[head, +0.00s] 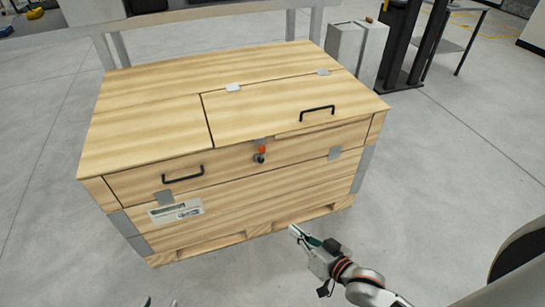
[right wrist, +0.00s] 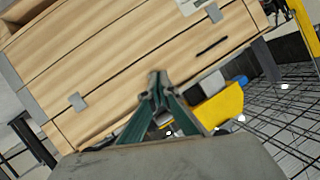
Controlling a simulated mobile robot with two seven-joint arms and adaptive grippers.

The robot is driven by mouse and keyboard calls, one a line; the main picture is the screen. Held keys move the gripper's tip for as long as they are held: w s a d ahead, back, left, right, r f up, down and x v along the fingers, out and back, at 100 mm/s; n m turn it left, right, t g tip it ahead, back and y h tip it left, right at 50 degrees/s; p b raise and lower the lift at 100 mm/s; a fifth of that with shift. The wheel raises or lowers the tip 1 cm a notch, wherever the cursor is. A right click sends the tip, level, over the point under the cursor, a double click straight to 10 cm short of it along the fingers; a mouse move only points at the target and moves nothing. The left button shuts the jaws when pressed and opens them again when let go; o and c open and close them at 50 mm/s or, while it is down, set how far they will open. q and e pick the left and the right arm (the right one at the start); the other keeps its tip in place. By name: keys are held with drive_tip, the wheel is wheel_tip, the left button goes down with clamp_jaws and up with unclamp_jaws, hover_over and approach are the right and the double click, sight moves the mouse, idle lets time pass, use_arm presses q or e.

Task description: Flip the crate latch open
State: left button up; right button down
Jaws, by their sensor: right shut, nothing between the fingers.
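A pale wooden crate (head: 260,195) stands in the middle of the head view, its lid panel (head: 270,105) lying flat. The latch (head: 261,154), small and dark with a red tip, sits on the upper front face, just below the lid's edge. My right gripper (head: 296,233) is in front of the crate, below and right of the latch, apart from it. Its green fingers (right wrist: 158,82) meet at the tips in the right wrist view, with nothing between them. Only the tips of my left gripper (head: 160,302) show at the bottom edge, spread apart and empty.
Black handles are on the lid (head: 317,111) and the front face (head: 183,176). A grey box (head: 356,48) and dark posts stand behind right. A yellow object (right wrist: 218,105) shows beyond the fingers in the right wrist view. The floor (head: 60,260) left of the crate is clear.

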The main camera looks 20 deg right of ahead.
use_arm(q)
wheel_tip(320, 180, down, 8)
drive_tip(key=s+b, duration=0.1)
drive_tip(key=b, duration=0.8)
drive_tip(key=shift+r+g, duration=0.2)
drive_tip(key=shift+g, duration=0.1)
use_arm(e)
drive_tip(key=w+d+r+m+t+y, duration=0.1)
drive_tip(key=w+d+m, duration=0.4)
drive_tip(key=w, duration=0.6)
drive_tip(key=w+d+r+m+t+y, duration=0.2)
drive_tip(key=w+d+m, duration=0.3)
drive_tip(key=w+m, duration=0.4)
drive_tip(key=shift+w+d+t+y, duration=0.35)
drive_tip(key=shift+w+y, duration=0.15)
drive_tip(key=shift+w, duration=0.5)
use_arm(q)
drive_tip(key=shift+s+d+f+b, duration=0.1)
drive_tip(key=shift+b, duration=0.2)
use_arm(e)
drive_tip(key=shift+w, duration=0.1)
